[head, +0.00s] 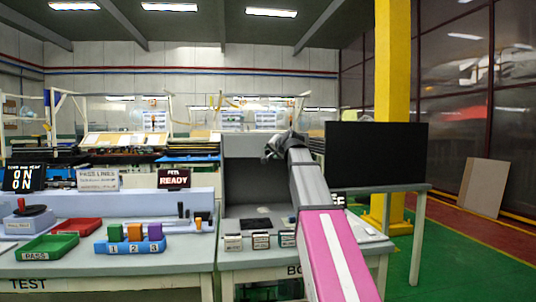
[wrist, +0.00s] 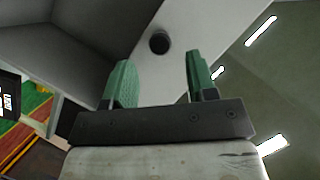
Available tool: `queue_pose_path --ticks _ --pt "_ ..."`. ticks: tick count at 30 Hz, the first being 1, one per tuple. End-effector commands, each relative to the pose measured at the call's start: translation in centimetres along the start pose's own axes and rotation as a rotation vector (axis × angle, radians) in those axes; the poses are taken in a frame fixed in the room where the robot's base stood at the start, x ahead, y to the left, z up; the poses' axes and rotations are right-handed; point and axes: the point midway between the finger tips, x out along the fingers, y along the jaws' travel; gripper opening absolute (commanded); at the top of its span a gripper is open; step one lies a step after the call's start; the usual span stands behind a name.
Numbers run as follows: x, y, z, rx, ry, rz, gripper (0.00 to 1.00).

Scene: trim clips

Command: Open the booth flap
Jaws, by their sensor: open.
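The grey booth (head: 240,188) stands on the right-hand bench in the head view, its front showing a shaded recess. A paler panel, apparently the flap (head: 240,146), spans its top. In the wrist view, a pale panel (wrist: 185,25) carries a dark round knob (wrist: 160,42). My gripper (head: 272,150) is at the upper front of the booth. In the wrist view its green fingers (wrist: 160,75) are spread and empty, with the knob in line between them, beyond the tips. I see no contact. My arm hides the booth's right side.
Several small labelled boxes (head: 260,240) sit on the bench before the booth. A black screen (head: 377,156) and a yellow post (head: 392,90) stand to the right. Coloured blocks (head: 135,232), a green tray (head: 47,247) and a red tray (head: 78,226) are on the left bench.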

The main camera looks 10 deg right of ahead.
Motion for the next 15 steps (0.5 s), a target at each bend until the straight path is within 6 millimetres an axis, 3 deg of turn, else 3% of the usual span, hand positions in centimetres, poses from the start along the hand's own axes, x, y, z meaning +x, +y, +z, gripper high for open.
queue_pose_path --ticks 1,6,15 --pt "1.2 -0.1 -0.1 0.0 -0.001 0.0 0.52" --pt "3.6 -0.1 -0.1 0.0 -0.001 0.0 0.52" --pt "5.1 0.0 0.0 0.0 0.001 -0.001 0.52"
